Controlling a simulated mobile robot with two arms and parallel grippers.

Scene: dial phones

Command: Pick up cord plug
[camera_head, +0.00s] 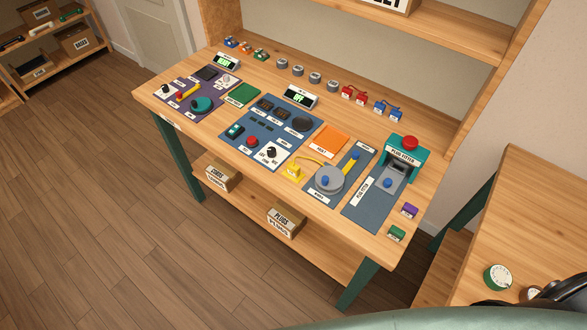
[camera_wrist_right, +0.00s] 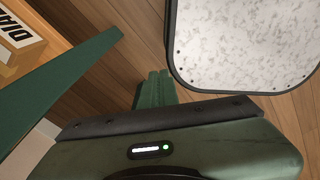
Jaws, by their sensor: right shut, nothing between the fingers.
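On the workbench (camera_head: 225,160) in the head view, a yellow plug-like piece (camera_head: 293,172) stands near the front edge, with a yellow cord beside it running right toward a round grey device (camera_head: 329,180). Small red pieces (camera_head: 348,92) and blue pieces (camera_head: 381,106) with thin loops, perhaps cords, stand along the back; I cannot tell which is the cord plug. My right gripper (camera_wrist_right: 154,84) shows in the right wrist view, its green fingers together and empty, away from the bench top pieces. My left gripper is in neither view.
A teal plug tester (camera_head: 407,149) with a red button stands at the bench's right end. Boxes marked cords (camera_head: 222,178) and plugs (camera_head: 285,220) sit on the lower shelf. Another wooden table (camera_head: 520,220) is at right. Open wooden floor (camera_head: 90,200) lies at left.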

